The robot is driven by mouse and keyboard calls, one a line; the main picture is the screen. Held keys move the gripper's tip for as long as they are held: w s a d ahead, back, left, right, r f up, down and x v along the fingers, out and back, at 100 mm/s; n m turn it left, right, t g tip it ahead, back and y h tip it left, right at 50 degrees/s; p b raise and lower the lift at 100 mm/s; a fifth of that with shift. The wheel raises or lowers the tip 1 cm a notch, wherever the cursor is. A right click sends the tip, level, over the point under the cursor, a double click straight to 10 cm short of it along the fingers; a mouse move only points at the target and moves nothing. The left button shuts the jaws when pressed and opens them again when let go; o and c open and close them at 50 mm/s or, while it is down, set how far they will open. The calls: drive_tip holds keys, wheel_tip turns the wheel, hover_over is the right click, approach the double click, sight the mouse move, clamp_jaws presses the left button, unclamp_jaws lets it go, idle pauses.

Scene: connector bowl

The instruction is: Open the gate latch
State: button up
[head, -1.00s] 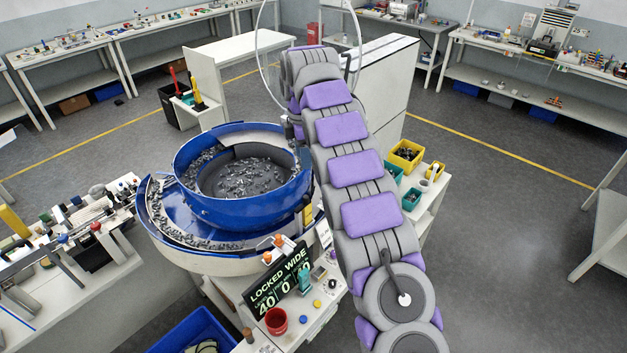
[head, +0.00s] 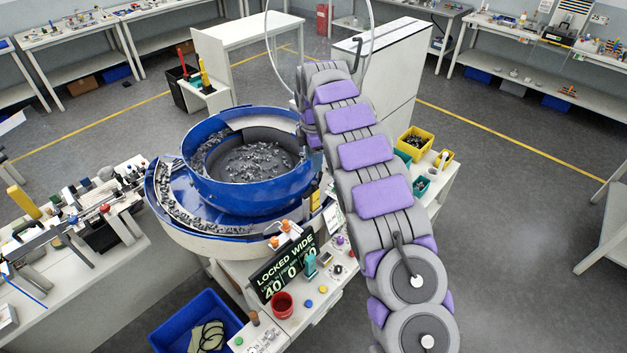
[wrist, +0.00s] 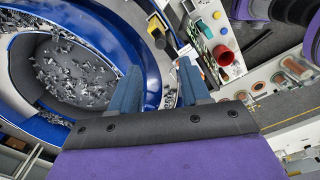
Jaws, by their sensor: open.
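My gripper (wrist: 158,70) is open in the wrist view, its two blue fingers apart with nothing held between them. It points down over the rim of the blue feeder bowl (wrist: 150,55), beside the white control panel. The feeder bowl (head: 245,185) holds many small grey metal parts in the head view. Two orange-and-white fittings (head: 280,238) stand at the track's outer edge above the black "LOCKED WIDE" display (head: 285,268). I cannot tell for certain which part is the gate latch. In the head view my gripper is hidden behind my arm.
A red cup (head: 282,305), buttons and a green piece stand on the control table (head: 315,310). A blue bin (head: 192,330) sits on the floor in front. Yellow and green bins (head: 415,143) lie right of my arm. Open floor lies at the right.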

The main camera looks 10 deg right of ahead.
sight(314, 182)
wheel_tip(314, 182, down, 10)
drive_tip(key=shift+r+p, duration=0.25)
drive_tip(key=shift+p, duration=0.2)
clamp_jaws()
